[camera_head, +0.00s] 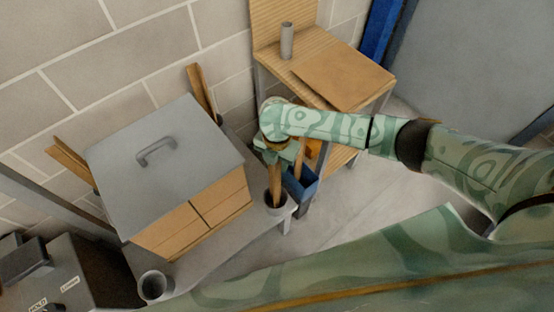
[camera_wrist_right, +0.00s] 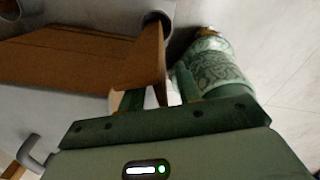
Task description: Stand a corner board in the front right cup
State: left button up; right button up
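A tan corner board (camera_head: 275,182) stands in the front right cup (camera_head: 277,203), slightly tilted, at the near right corner of the carton (camera_head: 190,222). My right gripper (camera_head: 280,152) is over its upper part; the arm hides its top. In the right wrist view the board (camera_wrist_right: 154,52) runs between the fingers of my right gripper (camera_wrist_right: 160,88) to the dark mouth of the cup (camera_wrist_right: 158,17). Light gaps show beside the board, so the fingers look open around it. My left gripper is not in view.
A grey lid (camera_head: 165,155) with a handle covers the carton. Boards stand at its back right (camera_head: 201,92) and back left (camera_head: 70,161). The front left cup (camera_head: 155,284) looks empty. A blue bin (camera_head: 301,186) sits right of the front right cup. A wooden rack (camera_head: 345,75) stands behind.

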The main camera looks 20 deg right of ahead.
notch_tip(320, 180, up, 16)
jog(key=p, duration=0.6)
jog(key=shift+r, duration=0.15)
